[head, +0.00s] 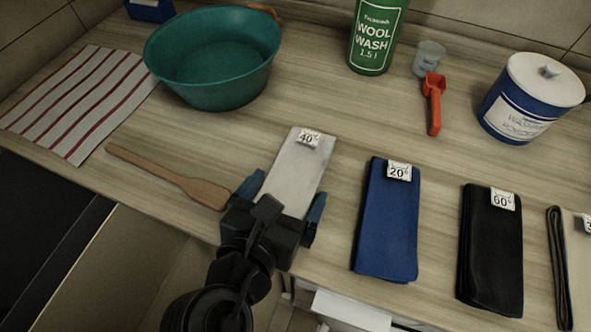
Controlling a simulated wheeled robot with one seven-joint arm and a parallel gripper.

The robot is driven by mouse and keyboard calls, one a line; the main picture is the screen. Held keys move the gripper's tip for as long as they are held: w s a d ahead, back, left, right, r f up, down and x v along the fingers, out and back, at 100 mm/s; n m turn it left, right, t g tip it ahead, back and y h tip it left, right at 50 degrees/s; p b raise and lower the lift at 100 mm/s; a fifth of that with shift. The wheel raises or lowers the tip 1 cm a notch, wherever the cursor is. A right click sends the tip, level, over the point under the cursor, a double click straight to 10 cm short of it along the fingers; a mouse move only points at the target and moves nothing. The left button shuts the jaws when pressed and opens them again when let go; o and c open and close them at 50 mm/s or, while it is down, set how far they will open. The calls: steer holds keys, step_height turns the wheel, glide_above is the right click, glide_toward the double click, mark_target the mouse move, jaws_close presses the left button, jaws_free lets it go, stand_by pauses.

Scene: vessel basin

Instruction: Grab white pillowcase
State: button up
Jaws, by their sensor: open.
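The white pillowcase (298,165) lies folded flat on the wooden counter, with a small tag reading 40° near its far end. My gripper (284,197) is over its near end, with one blue-tipped finger on the left side and one on the right side. The jaws are open, with the cloth showing between them. The near end of the pillowcase is hidden under my gripper. I cannot tell whether the fingers touch the cloth or the counter.
A wooden spatula (168,177) lies just left of my gripper. A folded blue cloth (388,225) and a black cloth (490,255) lie to the right. A green basin (212,60), green bottle (376,35), red scoop (434,100) and blue-white tin (527,98) stand or lie farther back.

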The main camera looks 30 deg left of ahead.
steer(key=c, duration=0.9)
steer(key=shift+r, duration=0.1)
